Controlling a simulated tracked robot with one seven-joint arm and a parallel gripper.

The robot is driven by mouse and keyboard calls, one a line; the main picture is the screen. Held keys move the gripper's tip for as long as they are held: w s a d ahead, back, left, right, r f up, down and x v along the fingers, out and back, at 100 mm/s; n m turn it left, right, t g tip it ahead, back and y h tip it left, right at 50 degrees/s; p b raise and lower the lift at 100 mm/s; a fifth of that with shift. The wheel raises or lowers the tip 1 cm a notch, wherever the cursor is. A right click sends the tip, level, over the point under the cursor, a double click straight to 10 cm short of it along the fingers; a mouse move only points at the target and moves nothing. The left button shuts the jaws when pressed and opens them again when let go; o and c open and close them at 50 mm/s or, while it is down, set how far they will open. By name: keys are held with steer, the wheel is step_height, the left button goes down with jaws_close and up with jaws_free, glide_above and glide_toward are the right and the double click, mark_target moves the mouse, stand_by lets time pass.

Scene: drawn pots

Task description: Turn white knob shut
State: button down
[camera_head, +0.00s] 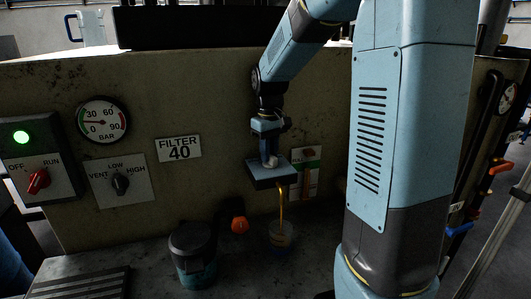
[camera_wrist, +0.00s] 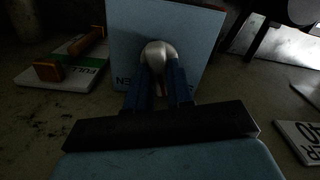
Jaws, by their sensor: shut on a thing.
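The white knob (camera_head: 270,161) is on the face of a pale blue block (camera_head: 265,180) in front of the wall panel. In the wrist view the rounded, silvery-white knob (camera_wrist: 158,54) sits between my blue fingers, against the blue block (camera_wrist: 195,40). My gripper (camera_head: 269,157) reaches down from above and is shut on the knob; it also shows in the wrist view (camera_wrist: 157,82). Lettering on the block is partly hidden by my fingers; "EN" and "S" show. An amber stream (camera_head: 281,205) runs from under the block into a cup (camera_head: 281,236).
A dark lidded pot (camera_head: 192,252) stands left of the cup, near an orange knob (camera_head: 239,224). A plate marked FULL (camera_head: 311,156) is just right of the block. Further left are a black selector (camera_head: 121,185), a red switch (camera_head: 38,181) and a gauge (camera_head: 102,120).

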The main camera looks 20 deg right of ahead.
steer(key=shift+a+n, duration=0.1)
steer(key=shift+n, duration=1.9)
steer(key=c, duration=1)
jaws_free()
steer(key=shift+r, duration=0.1)
step_height(320, 180, up, 14)
steer(key=shift+f, duration=0.25)
